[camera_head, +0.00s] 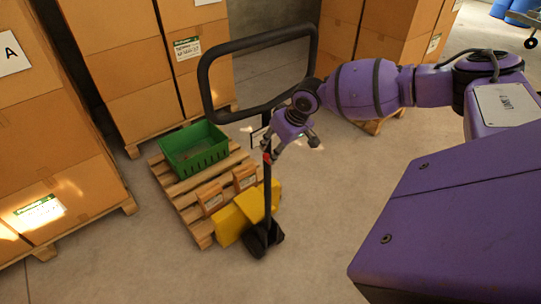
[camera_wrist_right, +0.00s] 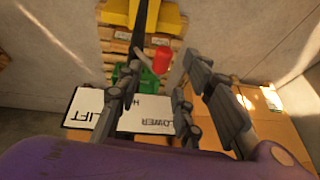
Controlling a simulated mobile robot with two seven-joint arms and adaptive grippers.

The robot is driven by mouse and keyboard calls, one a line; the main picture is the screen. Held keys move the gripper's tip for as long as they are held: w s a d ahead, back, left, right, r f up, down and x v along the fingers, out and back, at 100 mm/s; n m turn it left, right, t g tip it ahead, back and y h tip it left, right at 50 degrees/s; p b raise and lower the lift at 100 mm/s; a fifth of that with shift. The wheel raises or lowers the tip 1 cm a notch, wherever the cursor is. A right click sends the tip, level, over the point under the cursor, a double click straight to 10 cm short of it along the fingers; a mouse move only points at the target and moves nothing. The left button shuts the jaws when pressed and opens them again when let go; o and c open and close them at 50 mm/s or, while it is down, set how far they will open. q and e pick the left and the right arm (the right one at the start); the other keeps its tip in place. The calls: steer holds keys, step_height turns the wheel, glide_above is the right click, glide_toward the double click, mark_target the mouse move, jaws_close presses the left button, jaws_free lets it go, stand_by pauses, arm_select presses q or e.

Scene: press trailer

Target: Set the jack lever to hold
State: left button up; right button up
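The yellow pallet jack (camera_head: 252,207) has a black loop handle (camera_head: 204,92) on an upright shaft. The jack lever's red knob (camera_head: 267,158) shows beside the shaft, below the loop. My right gripper (camera_head: 290,148) is at the shaft, its fingers apart. In the right wrist view the red knob (camera_wrist_right: 161,59) appears between the spread fingers (camera_wrist_right: 160,76), near their tips; I cannot tell whether they touch it. A white label plate (camera_wrist_right: 85,106) reads LIFT and LOWER, with the middle word mostly hidden by a finger. The lever's exact setting is unclear. My left gripper is not in view.
The jack stands at a wooden pallet (camera_head: 203,238) bearing a green crate (camera_head: 195,150) and small brown boxes (camera_head: 211,198). Stacked cartons (camera_head: 60,135) rise at the left and behind. The concrete floor in front of the jack is clear.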

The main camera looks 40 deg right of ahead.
mark_target(270, 156)
steer(key=x, duration=0.5)
steer(key=shift+c, duration=0.3)
jaws_close()
